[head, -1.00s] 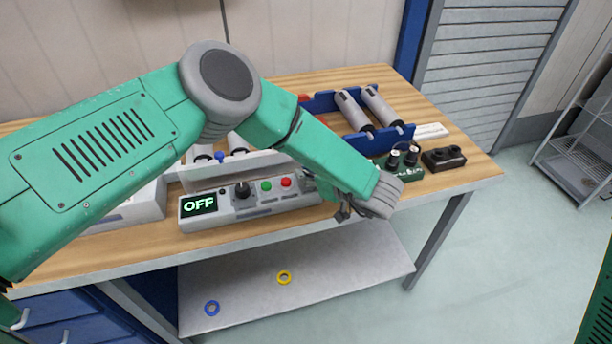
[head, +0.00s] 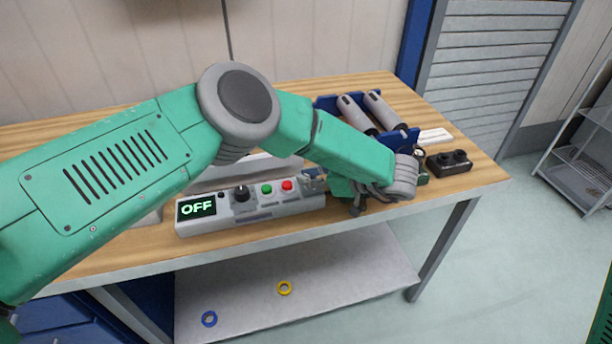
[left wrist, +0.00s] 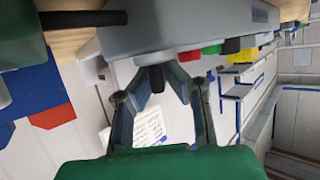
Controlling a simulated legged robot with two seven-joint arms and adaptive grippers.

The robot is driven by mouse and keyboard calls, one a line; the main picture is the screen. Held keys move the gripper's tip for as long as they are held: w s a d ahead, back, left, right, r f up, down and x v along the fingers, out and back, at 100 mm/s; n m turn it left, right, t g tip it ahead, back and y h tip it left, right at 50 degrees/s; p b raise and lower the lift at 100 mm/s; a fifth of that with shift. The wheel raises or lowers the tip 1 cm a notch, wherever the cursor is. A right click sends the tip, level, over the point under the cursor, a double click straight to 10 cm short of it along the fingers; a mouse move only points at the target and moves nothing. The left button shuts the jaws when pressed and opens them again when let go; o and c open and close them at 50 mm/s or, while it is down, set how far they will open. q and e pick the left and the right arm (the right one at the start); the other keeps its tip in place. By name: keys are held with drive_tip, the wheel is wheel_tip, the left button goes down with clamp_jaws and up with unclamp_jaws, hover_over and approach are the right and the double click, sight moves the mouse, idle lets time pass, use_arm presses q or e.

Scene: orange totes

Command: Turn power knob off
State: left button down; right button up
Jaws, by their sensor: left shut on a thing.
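The grey control box (head: 262,214) sits near the bench's front edge. Its display (head: 196,208) reads OFF, and a black knob (head: 241,194), green button and red button are on its top. My left gripper (head: 336,191) is at the box's right end, partly hidden by my arm. In the left wrist view its fingers (left wrist: 156,76) close around a small dark knob (left wrist: 157,79) standing out from the box's end face. How far this knob is turned cannot be told. My right gripper is not in view.
Behind my arm a blue rack (head: 401,136) holds grey cylinders. A black two-knob unit (head: 448,161) stands to the right. The lower shelf (head: 345,268) carries a yellow ring and a blue ring. The bench front is clear.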

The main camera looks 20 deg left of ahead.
use_arm(q)
drive_tip(key=shift+s+d+f, duration=0.1)
drive_tip(key=shift+d+f, duration=0.05)
drive_tip(key=shift+d, duration=0.1)
drive_tip(key=c, duration=1.6)
unclamp_jaws()
drive_tip(key=shift+d, duration=0.2)
drive_tip(key=shift+d+r, duration=0.3)
drive_tip(key=shift+d, duration=0.1)
drive_tip(key=v, duration=0.6)
drive_tip(key=shift+f, duration=0.1)
drive_tip(key=shift+d, duration=0.55)
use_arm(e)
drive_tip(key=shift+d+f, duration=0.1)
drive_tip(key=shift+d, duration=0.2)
use_arm(q)
drive_tip(key=shift+a, duration=0.1)
drive_tip(key=shift+a, duration=0.15)
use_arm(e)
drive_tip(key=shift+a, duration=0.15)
